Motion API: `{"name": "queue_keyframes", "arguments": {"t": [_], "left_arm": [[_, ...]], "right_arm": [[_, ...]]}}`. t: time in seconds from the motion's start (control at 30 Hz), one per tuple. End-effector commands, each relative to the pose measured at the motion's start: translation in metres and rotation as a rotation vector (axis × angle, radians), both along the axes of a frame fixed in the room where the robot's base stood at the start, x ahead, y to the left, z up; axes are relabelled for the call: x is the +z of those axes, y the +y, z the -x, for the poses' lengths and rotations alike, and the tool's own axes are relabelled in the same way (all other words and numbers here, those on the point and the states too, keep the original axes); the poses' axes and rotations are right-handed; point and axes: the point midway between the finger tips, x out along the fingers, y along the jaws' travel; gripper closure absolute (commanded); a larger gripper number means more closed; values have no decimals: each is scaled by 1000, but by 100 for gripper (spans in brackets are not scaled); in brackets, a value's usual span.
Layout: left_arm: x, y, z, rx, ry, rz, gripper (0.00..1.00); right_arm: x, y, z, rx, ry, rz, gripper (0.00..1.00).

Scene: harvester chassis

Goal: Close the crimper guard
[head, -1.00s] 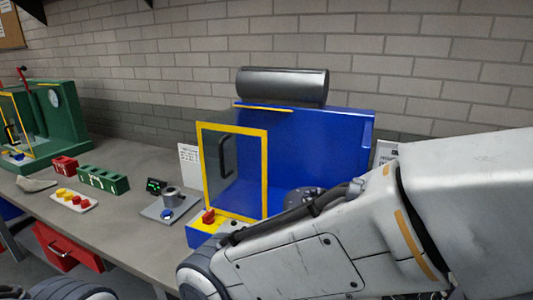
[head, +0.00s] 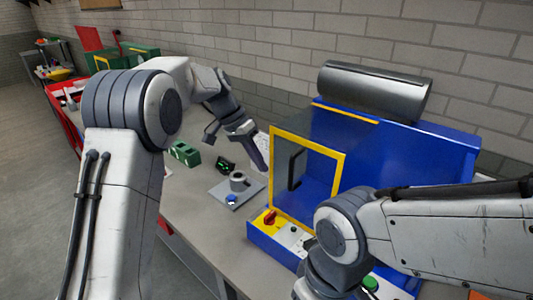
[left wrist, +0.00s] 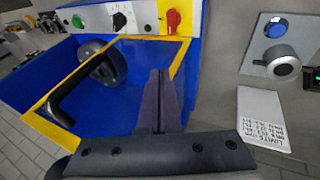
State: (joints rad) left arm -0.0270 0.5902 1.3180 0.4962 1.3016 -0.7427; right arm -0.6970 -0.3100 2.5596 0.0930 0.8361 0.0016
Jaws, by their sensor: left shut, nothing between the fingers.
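The crimper is a blue machine (head: 425,145) with a clear, yellow-framed guard (head: 340,180) and a black handle (head: 295,169). The guard stands upright over the left part of the machine; my right arm hides the machine's lower right part. Its exact angle is unclear. In the left wrist view the guard frame (left wrist: 180,60) and handle (left wrist: 62,103) show, with a dark round part (left wrist: 100,62) seen near the panel. My left gripper (head: 263,168) is shut and empty, just left of the guard; its fingers (left wrist: 160,75) overlap the frame in the wrist view. My right gripper is out of view.
The control panel (head: 288,236) has a red switch (head: 270,218). A grey plate with a cylinder (head: 238,182) and a green block (head: 185,152) lie left on the bench. A dark metal cylinder (head: 375,90) tops the machine. A white card (left wrist: 263,118) lies beside it.

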Motion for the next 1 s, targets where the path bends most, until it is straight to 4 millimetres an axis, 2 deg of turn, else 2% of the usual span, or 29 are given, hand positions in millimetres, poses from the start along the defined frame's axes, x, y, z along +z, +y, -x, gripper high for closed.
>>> {"name": "queue_keyframes", "arguments": {"t": [0.03,0.13,0.3,0.4,0.57,0.97,1.0], "left_arm": [[8,18,-22,-4,-16,35,100],[14,45,-50,-34,-59,96,100],[17,74,-73,-72,-117,157,100],[15,80,-77,-82,-130,170,100],[3,70,-78,-84,-131,174,100],[-62,20,-79,-83,-128,170,100],[-58,14,-76,-84,-132,171,100]], "right_arm": [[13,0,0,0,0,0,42],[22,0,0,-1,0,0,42],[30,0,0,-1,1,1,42],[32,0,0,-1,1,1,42],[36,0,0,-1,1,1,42],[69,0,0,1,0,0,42],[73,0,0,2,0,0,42]]}}
